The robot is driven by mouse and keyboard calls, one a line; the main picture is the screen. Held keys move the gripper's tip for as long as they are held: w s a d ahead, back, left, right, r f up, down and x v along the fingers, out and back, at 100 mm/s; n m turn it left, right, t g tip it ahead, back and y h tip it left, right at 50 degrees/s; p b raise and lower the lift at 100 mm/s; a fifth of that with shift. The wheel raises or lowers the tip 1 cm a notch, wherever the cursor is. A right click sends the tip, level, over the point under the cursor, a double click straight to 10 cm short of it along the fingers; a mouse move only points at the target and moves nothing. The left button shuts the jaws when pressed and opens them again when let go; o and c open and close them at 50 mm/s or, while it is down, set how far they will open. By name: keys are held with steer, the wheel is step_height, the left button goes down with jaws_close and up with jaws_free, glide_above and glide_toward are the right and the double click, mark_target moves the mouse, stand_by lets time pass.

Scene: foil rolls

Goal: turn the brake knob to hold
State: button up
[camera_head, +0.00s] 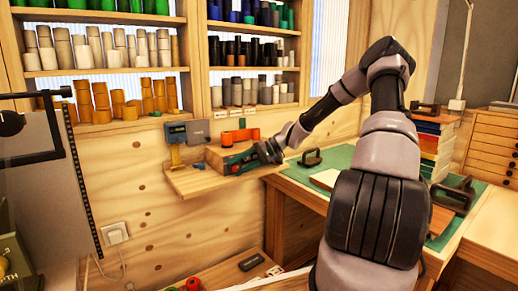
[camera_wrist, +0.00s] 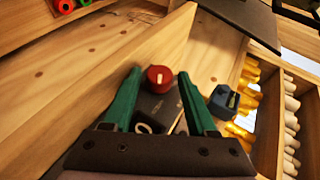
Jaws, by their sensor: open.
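The brake knob (camera_wrist: 160,78) is a round red knob with a pale pointer line, on a dark grey housing (camera_wrist: 156,108) in the wrist view. The line runs nearly up and down in that picture. I cannot read any hold mark. My gripper (camera_wrist: 159,72) has green fingers, one on each side of the knob, open with gaps left and right. I cannot tell how far the fingertips are above it. In the head view my gripper (camera_head: 237,162) is over the small wooden wall shelf (camera_head: 199,183), and the knob cannot be made out there.
Orange-red rolls (camera_head: 240,137) sit just behind my gripper. Racks of foil rolls (camera_head: 110,50) line the wall above. A green-matted bench (camera_head: 340,158) with black-handled tools is to the right.

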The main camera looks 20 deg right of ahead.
steer(key=h, duration=0.3)
steer(key=n+h, duration=0.1)
steer(key=shift+a+r+t, duration=0.25)
steer(key=shift+r+t, duration=0.1)
steer(key=shift+t, duration=0.05)
steer(key=h, duration=0.3)
steer(key=shift+s+a+r+n+t, duration=0.1)
steer(key=shift+s+a+n+t, duration=0.1)
steer(key=shift+n+t, duration=0.15)
steer(key=shift+a+n+t+h, duration=0.25)
steer(key=shift+n+t+h, duration=0.1)
steer(key=shift+h, duration=1.05)
steer(key=shift+a+h, duration=0.1)
steer(key=shift+h, duration=0.4)
